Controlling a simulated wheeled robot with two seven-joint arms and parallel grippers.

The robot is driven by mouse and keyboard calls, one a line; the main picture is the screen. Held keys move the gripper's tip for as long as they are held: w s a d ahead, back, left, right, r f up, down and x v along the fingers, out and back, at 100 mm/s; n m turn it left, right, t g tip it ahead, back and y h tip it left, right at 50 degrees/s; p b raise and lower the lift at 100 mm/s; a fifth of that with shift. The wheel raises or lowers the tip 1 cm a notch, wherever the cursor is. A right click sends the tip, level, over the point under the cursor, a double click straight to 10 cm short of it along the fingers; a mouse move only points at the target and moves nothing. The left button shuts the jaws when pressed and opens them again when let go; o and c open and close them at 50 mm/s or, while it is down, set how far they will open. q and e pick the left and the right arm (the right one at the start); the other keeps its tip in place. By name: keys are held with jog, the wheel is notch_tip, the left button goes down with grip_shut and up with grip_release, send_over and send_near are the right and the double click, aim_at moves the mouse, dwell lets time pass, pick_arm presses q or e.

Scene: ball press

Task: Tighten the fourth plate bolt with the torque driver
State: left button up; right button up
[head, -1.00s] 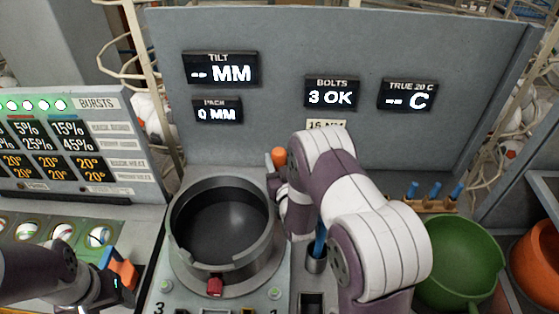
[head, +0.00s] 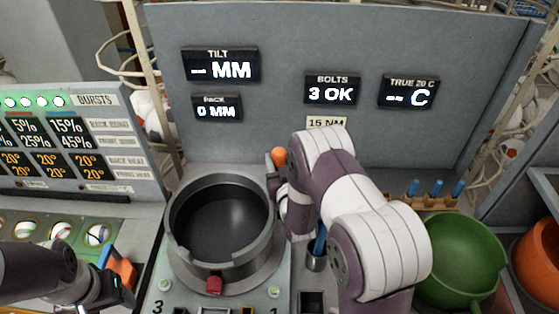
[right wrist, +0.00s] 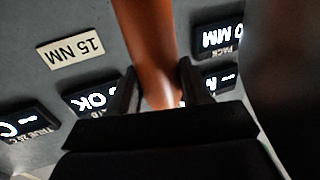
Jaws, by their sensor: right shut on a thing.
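My right gripper (head: 279,177) is shut on the orange handle of the torque driver (head: 279,156), behind the right rim of the round dark press pot. The right wrist view shows the orange handle (right wrist: 148,40) between the two black fingers. The driver's lower end is hidden, so I cannot tell whether it touches a bolt. Two plate bolts show on the front corners, at the left (head: 164,285) and right (head: 274,292). The far right corner is hidden by the pot and my arm. The bolts display (head: 332,90) reads 3 OK. My left gripper (head: 110,292) is low at the left, its fingers unclear.
The pot (head: 222,262) has a red block (head: 215,285) at its front. A 15 NM label (head: 326,122) is on the grey back panel. A green bowl (head: 462,255) and a rack of blue-handled tools (head: 430,201) stand at the right. A bursts board (head: 95,100) stands at the left.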

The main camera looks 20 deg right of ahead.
jog(key=shift+f+b, duration=0.1)
jog(key=shift+b, duration=0.3)
dwell(0.5)
notch_tip(320, 180, up, 7)
jog(key=p, duration=0.5)
dwell(0.4)
